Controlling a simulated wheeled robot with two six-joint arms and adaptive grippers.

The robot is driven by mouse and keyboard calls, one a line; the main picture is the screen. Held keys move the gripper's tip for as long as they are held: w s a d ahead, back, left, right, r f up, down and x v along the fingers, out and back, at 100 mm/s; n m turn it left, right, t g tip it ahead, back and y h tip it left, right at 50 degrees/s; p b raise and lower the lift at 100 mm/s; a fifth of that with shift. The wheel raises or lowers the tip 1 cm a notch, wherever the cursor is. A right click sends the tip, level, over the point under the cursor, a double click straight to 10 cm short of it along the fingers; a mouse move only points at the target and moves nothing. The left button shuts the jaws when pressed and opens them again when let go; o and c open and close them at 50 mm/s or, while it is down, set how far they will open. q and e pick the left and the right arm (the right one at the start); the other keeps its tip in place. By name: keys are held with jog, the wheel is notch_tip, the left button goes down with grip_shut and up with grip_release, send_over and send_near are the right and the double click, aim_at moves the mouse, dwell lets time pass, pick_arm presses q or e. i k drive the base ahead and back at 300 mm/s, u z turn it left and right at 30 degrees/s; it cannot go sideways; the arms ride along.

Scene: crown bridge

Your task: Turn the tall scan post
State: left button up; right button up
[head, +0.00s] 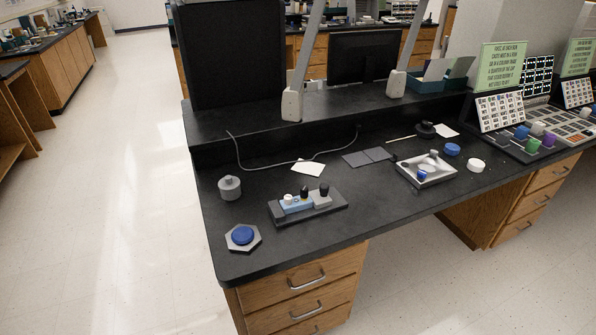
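A dark rectangular base (283,218) stands on the black bench left of centre. It carries a light blue block (297,206) and a grey block (322,200). A small white piece (288,199) and a slim dark post (304,192) stand at the blue block. A thicker dark post (324,189) stands on the grey block. Which of these posts is the tall scan post I cannot tell for sure; both look upright, and their turn angle is too small to read. Neither of my grippers is in the head view.
A grey lidded jar (230,187) and a hexagonal pad with a blue disc (243,237) stand left of the base. A white tray (427,178) with small parts lies to the right. A cable (262,167) runs behind. The bench's front edge is close.

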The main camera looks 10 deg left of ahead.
aim_at(304, 190)
jog(key=z, duration=0.05)
jog(key=k, duration=0.5)
jog(key=u, duration=1.25)
jog(key=i, duration=1.05)
jog(key=z, duration=0.9)
